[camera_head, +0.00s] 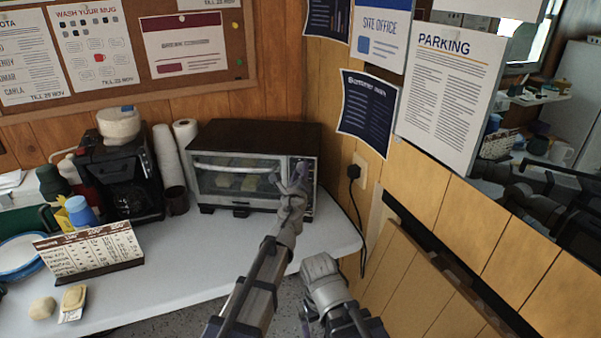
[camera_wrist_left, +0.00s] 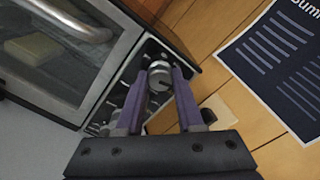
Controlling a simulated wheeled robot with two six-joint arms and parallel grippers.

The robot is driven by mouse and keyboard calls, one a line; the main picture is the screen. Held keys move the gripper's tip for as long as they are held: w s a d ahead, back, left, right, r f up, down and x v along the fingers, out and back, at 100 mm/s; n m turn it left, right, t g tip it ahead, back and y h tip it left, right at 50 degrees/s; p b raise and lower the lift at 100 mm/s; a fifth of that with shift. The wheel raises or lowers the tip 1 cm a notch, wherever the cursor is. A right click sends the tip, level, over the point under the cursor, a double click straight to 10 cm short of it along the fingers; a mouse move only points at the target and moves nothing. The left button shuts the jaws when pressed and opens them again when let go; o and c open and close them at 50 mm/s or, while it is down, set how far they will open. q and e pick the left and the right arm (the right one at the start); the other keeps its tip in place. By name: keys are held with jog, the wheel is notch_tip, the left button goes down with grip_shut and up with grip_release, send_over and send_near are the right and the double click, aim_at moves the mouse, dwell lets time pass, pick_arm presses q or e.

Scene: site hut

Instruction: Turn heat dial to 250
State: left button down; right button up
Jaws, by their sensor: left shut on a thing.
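The toaster oven (camera_head: 262,133), dark on top with a silver front, stands at the back right of the table. Its glass door is shut and food shows inside. Its control panel (camera_head: 306,170) is on the right of the front, mostly hidden by my left gripper (camera_head: 296,180). In the left wrist view, my left gripper (camera_wrist_left: 160,78) has its purple fingers shut on a round silver dial (camera_wrist_left: 160,76) near the top of the panel. Other knobs lower down are partly hidden by a finger. The dial's markings are too small to read.
A coffee maker (camera_head: 117,178), stacked cups (camera_head: 167,155) and a dark mug (camera_head: 177,200) stand left of the oven. The wood-panelled wall is close on the right, with a plug (camera_head: 354,172).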

pick_arm(q)
jog(key=c, duration=0.5)
grip_release()
jog(key=shift+c, duration=0.2)
jog(key=s, duration=0.8)
jog(key=shift+a, duration=0.45)
